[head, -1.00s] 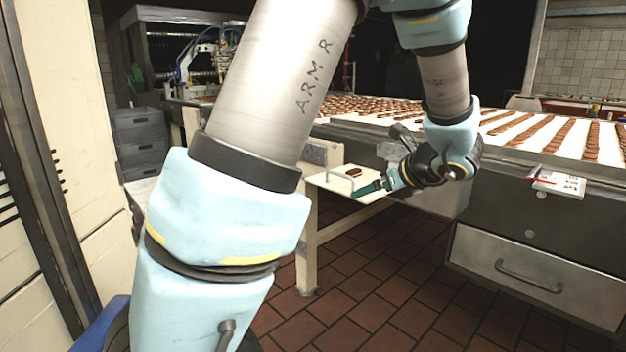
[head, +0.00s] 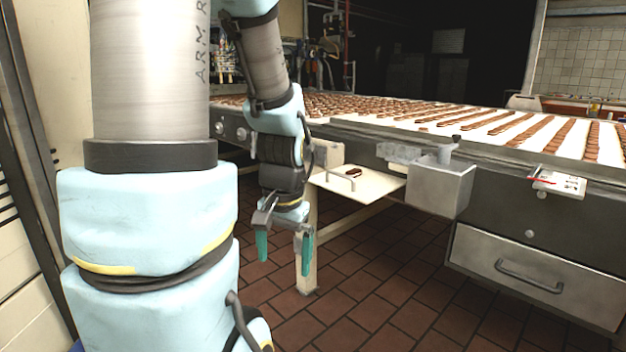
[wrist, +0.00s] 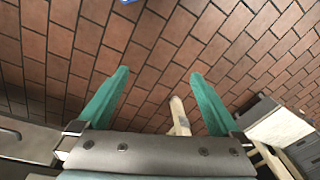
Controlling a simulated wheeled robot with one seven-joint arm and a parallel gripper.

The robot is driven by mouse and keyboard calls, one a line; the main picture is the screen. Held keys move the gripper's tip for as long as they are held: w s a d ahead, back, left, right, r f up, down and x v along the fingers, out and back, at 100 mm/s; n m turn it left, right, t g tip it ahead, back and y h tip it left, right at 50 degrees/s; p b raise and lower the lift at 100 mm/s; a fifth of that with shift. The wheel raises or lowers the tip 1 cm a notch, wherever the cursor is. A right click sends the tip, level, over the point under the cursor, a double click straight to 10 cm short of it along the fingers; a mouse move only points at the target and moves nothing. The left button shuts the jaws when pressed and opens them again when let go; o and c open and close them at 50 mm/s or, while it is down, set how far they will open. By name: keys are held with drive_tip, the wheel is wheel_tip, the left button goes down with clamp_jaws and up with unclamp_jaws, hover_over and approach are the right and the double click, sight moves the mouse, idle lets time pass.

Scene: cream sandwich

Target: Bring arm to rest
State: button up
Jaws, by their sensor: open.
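My gripper (head: 283,246) hangs below my wrist in the head view, fingers pointing down, left of the conveyor table. Its two green fingers are apart with nothing between them. In the wrist view the open gripper (wrist: 157,100) is over the brown tiled floor, and a cream table leg (wrist: 180,118) shows beyond the gap between the fingers. My arm comes down from the top left of the head view.
A conveyor table (head: 480,150) carries rows of brown biscuits. A cream side plate (head: 365,184) with a handle and one biscuit juts out just right of my gripper. A metal box (head: 440,187) and a drawer (head: 530,275) are further right. The tiled floor (head: 370,290) is clear.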

wheel_tip(320, 180, up, 15)
drive_tip(key=a+n+p, duration=0.1)
drive_tip(key=n+p, duration=0.2)
drive_tip(key=p, duration=1.1)
drive_tip(key=shift+s+f+h+p, duration=0.2)
drive_tip(key=shift+s+h+p, duration=0.1)
drive_tip(key=shift+h, duration=0.1)
